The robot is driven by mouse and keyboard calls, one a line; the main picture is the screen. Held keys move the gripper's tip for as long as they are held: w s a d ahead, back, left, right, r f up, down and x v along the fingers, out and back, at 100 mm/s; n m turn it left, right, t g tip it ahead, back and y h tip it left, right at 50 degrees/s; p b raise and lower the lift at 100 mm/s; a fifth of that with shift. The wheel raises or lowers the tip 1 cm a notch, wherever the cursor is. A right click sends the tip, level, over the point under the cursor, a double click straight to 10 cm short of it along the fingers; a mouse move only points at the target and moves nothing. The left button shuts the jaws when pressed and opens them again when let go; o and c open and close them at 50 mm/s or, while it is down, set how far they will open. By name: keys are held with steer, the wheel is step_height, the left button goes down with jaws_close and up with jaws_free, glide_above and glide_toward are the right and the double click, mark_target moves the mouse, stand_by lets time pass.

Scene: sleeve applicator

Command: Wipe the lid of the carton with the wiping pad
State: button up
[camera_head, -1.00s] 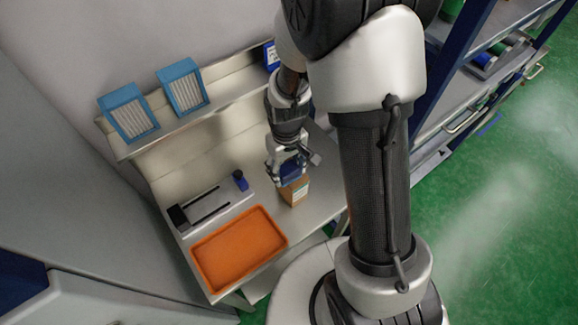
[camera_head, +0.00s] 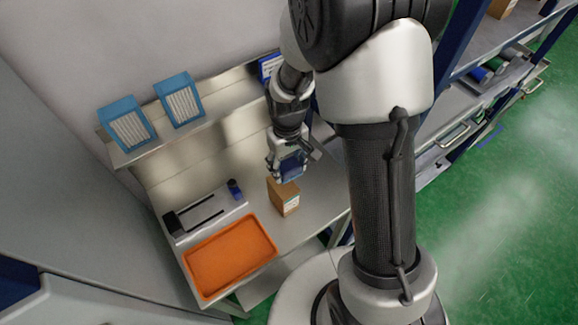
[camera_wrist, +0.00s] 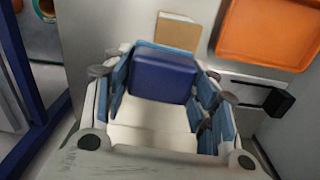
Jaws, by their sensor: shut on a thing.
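My gripper (camera_head: 289,166) is shut on a dark blue wiping pad (camera_wrist: 162,78), which sits between the blue-lined fingers in the wrist view. In the head view the pad (camera_head: 292,168) hangs above and slightly behind the carton. The carton (camera_head: 288,205) is a small brown box with a pale label on its side, upright on the bench. In the wrist view the carton (camera_wrist: 178,33) shows beyond the pad, apart from it. The pad's underside is hidden.
An orange tray (camera_head: 214,291) lies at the bench's front left. Behind it stands a grey device (camera_head: 205,214) with a blue knob (camera_head: 234,188). Two blue bins (camera_head: 128,128) (camera_head: 179,99) sit on the shelf above. Bare bench (camera_head: 318,205) shows right of the carton.

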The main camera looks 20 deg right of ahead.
steer(key=shift+r+p, duration=1.2)
steer(key=shift+r, duration=0.8)
steer(key=shift+d, duration=0.1)
steer(key=shift+f, duration=0.15)
